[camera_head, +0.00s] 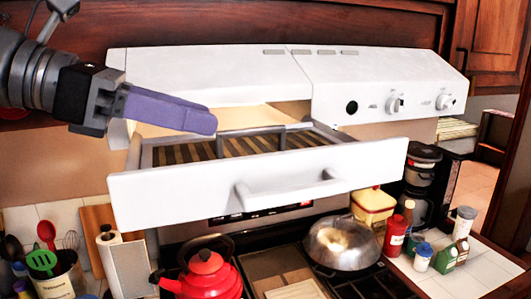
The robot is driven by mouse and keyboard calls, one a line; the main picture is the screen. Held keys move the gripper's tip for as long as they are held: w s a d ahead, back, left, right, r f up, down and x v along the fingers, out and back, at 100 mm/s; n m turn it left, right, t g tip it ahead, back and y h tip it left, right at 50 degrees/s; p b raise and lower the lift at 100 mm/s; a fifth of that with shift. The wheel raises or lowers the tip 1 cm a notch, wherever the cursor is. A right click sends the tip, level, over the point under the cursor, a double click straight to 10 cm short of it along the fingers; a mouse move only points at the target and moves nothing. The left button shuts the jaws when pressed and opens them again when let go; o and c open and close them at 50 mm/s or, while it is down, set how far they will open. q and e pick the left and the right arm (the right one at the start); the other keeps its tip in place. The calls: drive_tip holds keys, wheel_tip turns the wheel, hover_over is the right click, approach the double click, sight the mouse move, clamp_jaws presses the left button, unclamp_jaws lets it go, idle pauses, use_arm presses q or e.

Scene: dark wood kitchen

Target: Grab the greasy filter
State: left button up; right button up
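The greasy filter (188,152) is a brown and dark striped panel lying inside the pulled-out white drawer of the range hood. The drawer's front panel (180,190) hides its near part. Grey bars stand along and above its far side. My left gripper (214,121) comes in from the upper left, with purple fingers pointing right, and appears above the left part of the drawer. The fingers overlap in this view, so I cannot tell the gap between them. No contact with the filter is visible. My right gripper is not in view.
The white hood body (210,70) rises behind the drawer, and a handle (290,190) sticks out in front. Below are a red kettle (208,275), a domed metal pan (343,243) and several bottles at the right. A utensil pot (55,282) stands at the lower left.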

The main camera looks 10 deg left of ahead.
sight(242, 129)
use_arm(q)
drive_tip(key=shift+b+x, duration=0.5)
drive_tip(key=shift+x, duration=0.75)
drive_tip(key=shift+w+d, duration=0.1)
drive_tip(key=shift+d, duration=0.05)
drive_tip(key=shift+w+d+f, duration=0.15)
drive_tip(key=shift+w+d, duration=0.05)
drive_tip(key=shift+d, duration=0.25)
drive_tip(key=p+x, duration=0.1)
drive_tip(key=x, duration=0.3)
drive_tip(key=shift+d, duration=0.1)
clamp_jaws()
idle(0.7)
